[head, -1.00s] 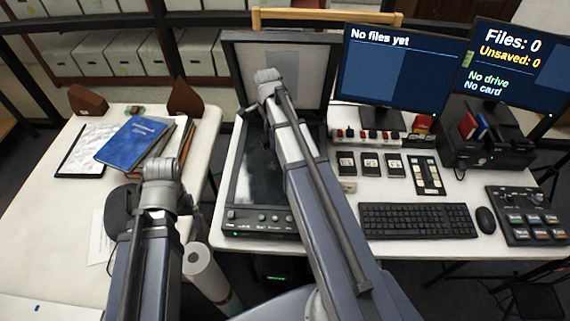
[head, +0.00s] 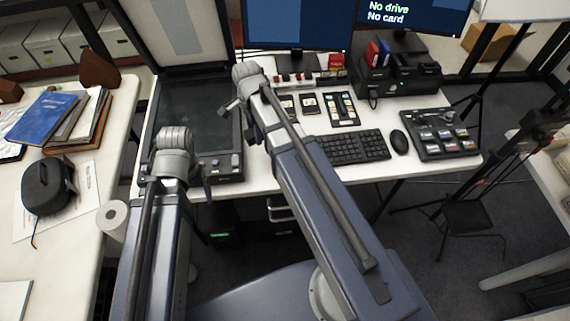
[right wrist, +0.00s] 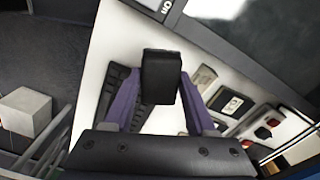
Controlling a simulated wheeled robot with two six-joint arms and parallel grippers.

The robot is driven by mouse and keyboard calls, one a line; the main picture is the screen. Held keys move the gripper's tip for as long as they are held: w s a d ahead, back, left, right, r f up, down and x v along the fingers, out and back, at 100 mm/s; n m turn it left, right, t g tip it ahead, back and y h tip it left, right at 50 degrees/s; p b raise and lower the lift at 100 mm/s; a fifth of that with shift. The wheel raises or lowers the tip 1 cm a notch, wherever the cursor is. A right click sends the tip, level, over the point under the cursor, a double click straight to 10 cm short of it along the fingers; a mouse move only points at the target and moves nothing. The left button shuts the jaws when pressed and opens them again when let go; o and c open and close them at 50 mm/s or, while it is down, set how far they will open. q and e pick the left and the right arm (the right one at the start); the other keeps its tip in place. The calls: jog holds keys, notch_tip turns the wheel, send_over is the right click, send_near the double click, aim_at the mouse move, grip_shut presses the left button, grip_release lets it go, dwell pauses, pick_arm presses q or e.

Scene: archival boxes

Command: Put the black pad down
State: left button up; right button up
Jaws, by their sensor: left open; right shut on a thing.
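The black pad (right wrist: 161,76) is a small dark block between the purple fingers of my right gripper (right wrist: 160,95) in the right wrist view. The gripper is shut on it, above the white desk (right wrist: 115,38). In the head view my right gripper (head: 252,122) is near the scanner's right edge and mostly hidden behind my arm; I cannot make out the pad there. My left gripper (head: 176,180) is open at the scanner's front left corner, largely hidden by its own wrist.
The flatbed scanner (head: 195,115) has its lid raised. A keyboard (head: 352,147), mouse (head: 399,142), control panel (head: 440,135) and small cartridges (head: 309,103) lie to the right. Monitors (head: 300,25) stand behind. A blue book (head: 45,118) and black case (head: 47,186) lie on the left table.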

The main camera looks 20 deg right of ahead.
jog(key=shift+s+d, duration=0.25)
jog(key=shift+s, duration=0.1)
pick_arm(q)
notch_tip(320, 180, down, 6)
jog(key=b, duration=0.6)
jog(key=shift+s+d+f, duration=0.15)
jog(key=shift+d+f, duration=0.1)
jog(key=shift+d, duration=0.1)
pick_arm(e)
send_over(260, 158)
notch_tip(260, 158, down, 6)
jog(key=shift+w+f, duration=0.1)
jog(key=shift+f, duration=0.15)
pick_arm(q)
notch_tip(260, 158, down, 4)
jog(key=b, duration=0.4)
jog(key=shift+r, duration=0.2)
pick_arm(e)
notch_tip(260, 158, down, 4)
jog(key=shift+r, duration=0.15)
jog(key=o, duration=1.2)
pick_arm(q)
jog(key=shift+f, duration=0.2)
jog(key=shift+r, duration=0.1)
